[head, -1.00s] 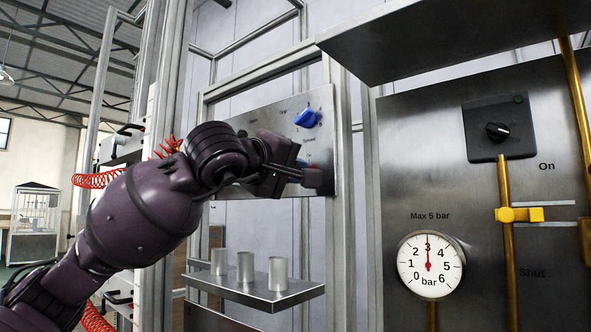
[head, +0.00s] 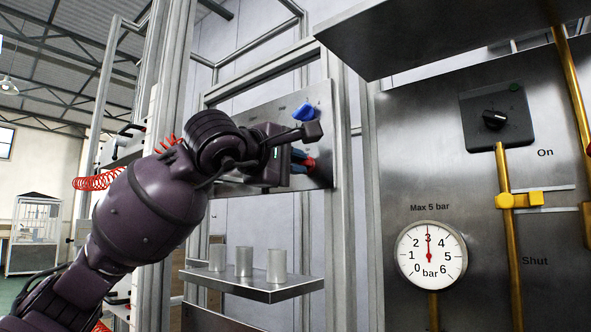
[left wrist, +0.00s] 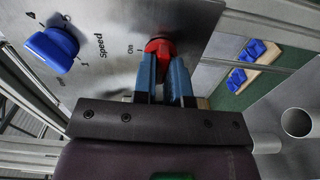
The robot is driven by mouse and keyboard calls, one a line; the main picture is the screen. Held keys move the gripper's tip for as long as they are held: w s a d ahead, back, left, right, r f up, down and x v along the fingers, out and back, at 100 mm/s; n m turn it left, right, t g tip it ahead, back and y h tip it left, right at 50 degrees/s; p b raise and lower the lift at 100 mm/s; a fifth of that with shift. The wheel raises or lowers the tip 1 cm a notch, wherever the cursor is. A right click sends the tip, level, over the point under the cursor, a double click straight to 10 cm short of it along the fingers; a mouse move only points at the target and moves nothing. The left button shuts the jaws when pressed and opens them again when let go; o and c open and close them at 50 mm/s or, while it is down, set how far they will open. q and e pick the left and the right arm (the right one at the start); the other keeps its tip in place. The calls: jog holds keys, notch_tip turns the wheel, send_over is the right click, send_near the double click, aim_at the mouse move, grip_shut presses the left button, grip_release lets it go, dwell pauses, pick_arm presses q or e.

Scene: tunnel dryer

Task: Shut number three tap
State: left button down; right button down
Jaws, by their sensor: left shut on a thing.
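A brass pipe with a yellow tap handle (head: 519,200) runs down the steel panel at the right of the head view. The handle lies level, between the word On above and the word Shut below. I see no tap number. My left gripper (head: 301,161) is away from this tap, at a smaller control panel in the middle. Its blue fingers (left wrist: 167,82) are shut on a red knob (left wrist: 159,46) beside the word On in the left wrist view. The fingers partly hide the knob, which also shows in the head view (head: 309,163). My right gripper is not in view.
A blue knob (head: 305,112) is above the red one, also seen in the wrist view (left wrist: 52,49). A round gauge (head: 430,255) reads about 3 bar. A black switch (head: 496,119) is above the tap. Metal cups stand on a shelf (head: 262,289) below my arm.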

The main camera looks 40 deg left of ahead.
pick_arm(q)
jog(key=shift+n, duration=0.4)
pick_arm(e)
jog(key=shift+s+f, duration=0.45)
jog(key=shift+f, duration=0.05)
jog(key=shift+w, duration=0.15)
pick_arm(q)
jog(key=c, duration=1.3)
grip_release()
jog(key=shift+o, duration=0.7)
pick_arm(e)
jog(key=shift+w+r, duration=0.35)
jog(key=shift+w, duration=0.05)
